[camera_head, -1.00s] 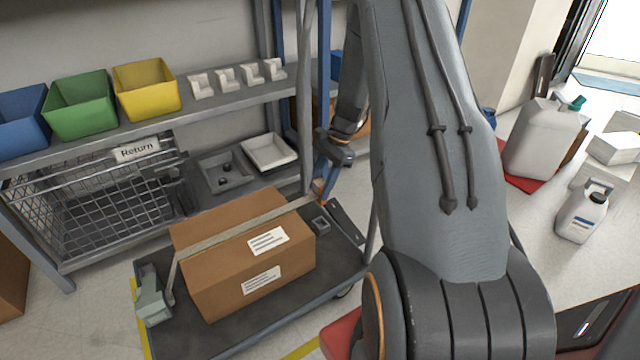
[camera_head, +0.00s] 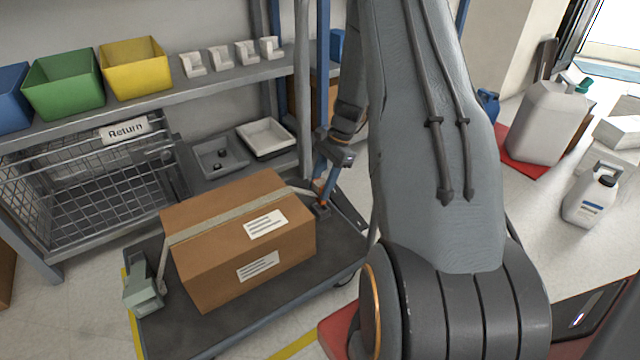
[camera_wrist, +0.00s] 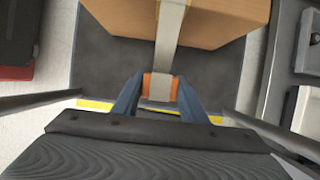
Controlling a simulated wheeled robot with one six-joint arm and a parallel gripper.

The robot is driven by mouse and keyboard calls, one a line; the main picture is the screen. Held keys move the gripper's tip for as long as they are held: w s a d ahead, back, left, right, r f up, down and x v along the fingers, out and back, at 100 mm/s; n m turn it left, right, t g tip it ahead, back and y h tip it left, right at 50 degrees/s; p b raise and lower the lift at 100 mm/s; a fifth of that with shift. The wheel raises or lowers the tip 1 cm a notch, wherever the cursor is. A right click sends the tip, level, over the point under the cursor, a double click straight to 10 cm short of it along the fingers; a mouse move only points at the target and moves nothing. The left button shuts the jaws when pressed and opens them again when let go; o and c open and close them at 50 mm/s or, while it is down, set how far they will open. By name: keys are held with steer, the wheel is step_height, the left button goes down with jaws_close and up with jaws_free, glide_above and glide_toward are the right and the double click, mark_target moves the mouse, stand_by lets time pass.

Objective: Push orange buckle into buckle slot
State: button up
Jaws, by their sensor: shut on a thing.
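The orange buckle (camera_wrist: 160,87) sits between the blue fingers of my gripper (camera_wrist: 158,100) in the wrist view, at the end of a pale strap (camera_wrist: 170,40). My gripper (camera_head: 322,200) is shut on the buckle. In the head view the strap (camera_head: 235,219) crosses the top of the cardboard box (camera_head: 215,265) and runs off its right side to the buckle (camera_head: 322,204). The dark buckle slot block (camera_head: 320,211) is on the cart right at the fingertips. I cannot tell whether the buckle is inside the slot.
The box stands on a dark cart deck (camera_head: 245,327). A grey-green ratchet piece (camera_head: 142,290) is at its left end. A shelf with blue, green and yellow bins (camera_head: 135,68) and a wire Return basket (camera_head: 90,195) stand behind. White jugs (camera_head: 545,120) are at the right.

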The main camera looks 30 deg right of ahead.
steer(key=shift+f+b, duration=0.95)
steer(key=shift+f, duration=1.3)
steer(key=o, duration=1.2)
steer(key=p+v, duration=0.3)
steer(key=v, duration=0.4)
steer(key=shift+r+p, duration=0.3)
steer(key=shift+r, duration=0.1)
steer(key=shift+d, duration=0.15)
